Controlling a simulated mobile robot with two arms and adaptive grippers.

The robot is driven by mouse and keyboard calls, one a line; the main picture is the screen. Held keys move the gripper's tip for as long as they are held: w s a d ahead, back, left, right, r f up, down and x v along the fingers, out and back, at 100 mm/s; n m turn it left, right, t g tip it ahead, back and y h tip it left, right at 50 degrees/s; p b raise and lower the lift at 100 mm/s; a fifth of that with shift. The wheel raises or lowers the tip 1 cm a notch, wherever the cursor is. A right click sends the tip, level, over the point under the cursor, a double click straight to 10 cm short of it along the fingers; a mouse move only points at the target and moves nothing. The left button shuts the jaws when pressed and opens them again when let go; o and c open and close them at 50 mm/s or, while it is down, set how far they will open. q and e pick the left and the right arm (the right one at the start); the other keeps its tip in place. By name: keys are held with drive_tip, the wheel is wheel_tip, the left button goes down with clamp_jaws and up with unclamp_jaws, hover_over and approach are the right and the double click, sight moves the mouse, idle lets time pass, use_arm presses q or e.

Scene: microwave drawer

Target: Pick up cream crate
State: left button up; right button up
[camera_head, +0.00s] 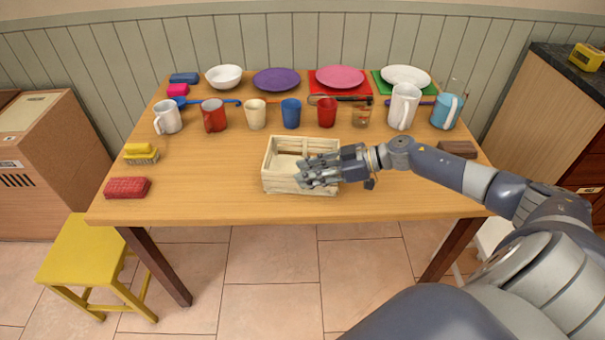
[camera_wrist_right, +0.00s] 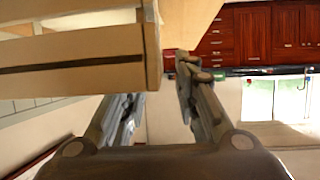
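The cream crate (camera_head: 279,184) is an open, slatted wooden box standing on the table near its front edge, in the middle of the head view. My right gripper (camera_head: 306,177) is at the crate's front right side and covers part of it. In the right wrist view the crate's slatted side (camera_wrist_right: 75,62) fills the upper left. The fingers of my right gripper (camera_wrist_right: 158,85) are spread apart, with the crate's end board between them and a narrow gap to the right finger. The left finger is partly hidden behind the crate. My left gripper is not in view.
The wooden table (camera_head: 210,195) holds a row of mugs and cups behind the crate, with a bowl (camera_head: 224,76) and plates farther back. A red brick-like block (camera_head: 127,188) and sponges lie at the left. A yellow stool (camera_head: 85,250) stands at the front left.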

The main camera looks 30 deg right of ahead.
drive_tip(key=shift+b+x, duration=0.45)
drive_tip(key=shift+x, duration=0.95)
drive_tip(key=shift+d, duration=0.1)
clamp_jaws()
drive_tip(key=shift+r, duration=0.1)
